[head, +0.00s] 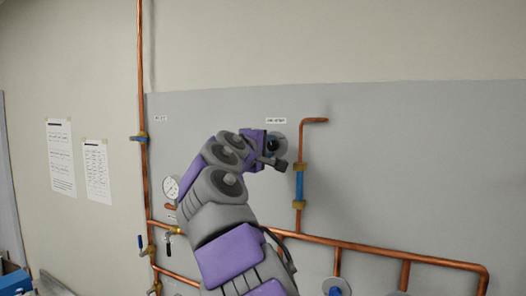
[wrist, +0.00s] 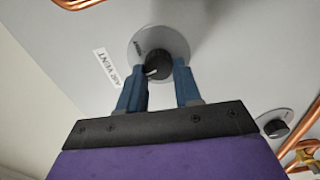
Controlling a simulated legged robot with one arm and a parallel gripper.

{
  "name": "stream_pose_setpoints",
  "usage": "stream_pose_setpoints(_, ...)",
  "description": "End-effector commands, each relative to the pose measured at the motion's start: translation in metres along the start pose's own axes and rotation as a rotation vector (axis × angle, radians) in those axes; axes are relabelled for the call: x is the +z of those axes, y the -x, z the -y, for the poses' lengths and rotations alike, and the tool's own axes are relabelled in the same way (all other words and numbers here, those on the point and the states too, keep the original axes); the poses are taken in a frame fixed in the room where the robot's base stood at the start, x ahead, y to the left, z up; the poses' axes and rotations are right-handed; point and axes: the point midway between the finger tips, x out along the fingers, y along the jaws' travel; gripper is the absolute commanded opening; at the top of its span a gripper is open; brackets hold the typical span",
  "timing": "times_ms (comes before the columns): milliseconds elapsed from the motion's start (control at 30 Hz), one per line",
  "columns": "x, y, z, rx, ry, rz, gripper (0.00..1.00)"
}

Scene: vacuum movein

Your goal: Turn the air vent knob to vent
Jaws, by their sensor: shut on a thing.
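The air vent knob (wrist: 158,63) is black and round and sits on a round grey plate (wrist: 160,38) on the wall panel. The AIR VENT label (wrist: 119,68) is beside it in the wrist view. My gripper (wrist: 160,71) has its two blue fingers on either side of the knob, shut on it. In the head view my gripper (head: 274,152) is at the panel, just below a small white label (head: 276,120). My arm and gripper hide part of the round plate there. The knob's pointer direction is too small to tell.
A second black knob (wrist: 277,128) on a round plate is at the right of the wrist view. A copper pipe with a blue section (head: 299,186) runs just right of my gripper. A white gauge (head: 171,188) is left of my arm. Clear panel lies to the right.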

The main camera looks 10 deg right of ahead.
Motion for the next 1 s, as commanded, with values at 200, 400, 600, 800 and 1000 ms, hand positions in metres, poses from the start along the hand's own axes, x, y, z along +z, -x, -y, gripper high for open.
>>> stream_pose_setpoints(200, 0.0015, -0.0016, 0.0021, -0.004, -0.207, 0.006, 0.03)
stream_pose_setpoints(400, 0.0003, -0.0023, 0.0033, -0.007, -0.396, 0.008, 0.03)
stream_pose_setpoints(600, -0.0017, -0.0032, 0.0043, -0.008, -0.575, 0.008, 0.03)
stream_pose_setpoints(800, -0.0029, -0.0045, 0.0069, -0.013, -0.727, 0.012, 0.03)
stream_pose_setpoints(1000, -0.0045, -0.0034, 0.0062, -0.012, -0.836, 0.009, 0.03)
